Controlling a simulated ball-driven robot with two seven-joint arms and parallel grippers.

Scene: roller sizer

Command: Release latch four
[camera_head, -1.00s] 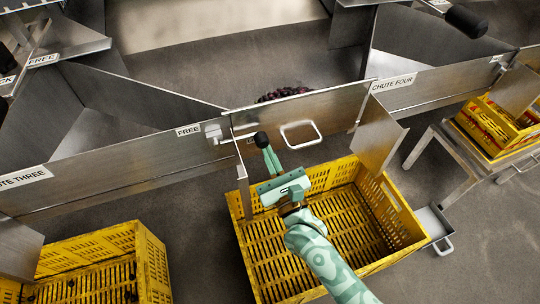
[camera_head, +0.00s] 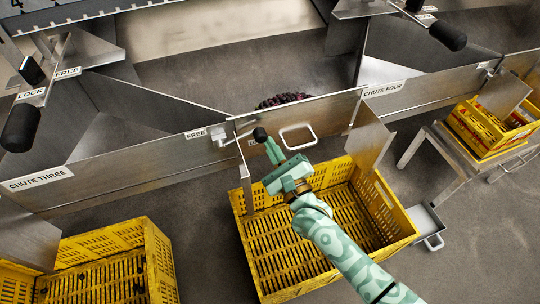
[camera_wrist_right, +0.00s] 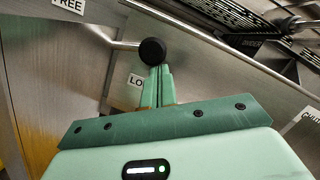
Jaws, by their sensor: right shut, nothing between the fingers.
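Latch four is a metal lever with a black knob (camera_head: 260,134) at the left end of the chute four gate (camera_head: 312,118). Its lever reaches right from a bracket beside a FREE label (camera_head: 195,134). In the right wrist view the knob (camera_wrist_right: 152,51) stands just beyond the fingertips, by a partly hidden label reading "LO" (camera_wrist_right: 135,80). My right gripper (camera_head: 269,147) is shut and empty, its fingertips at the knob; I cannot tell whether they touch it. My left gripper is not in view.
A yellow crate (camera_head: 385,205) stands below the gate, under my right arm. A looped gate handle (camera_head: 297,137) is right of the knob. Another crate (camera_head: 150,262) is at lower left. Dark round produce (camera_head: 282,100) shows behind the gate. Black handles (camera_head: 20,127) stick out at left.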

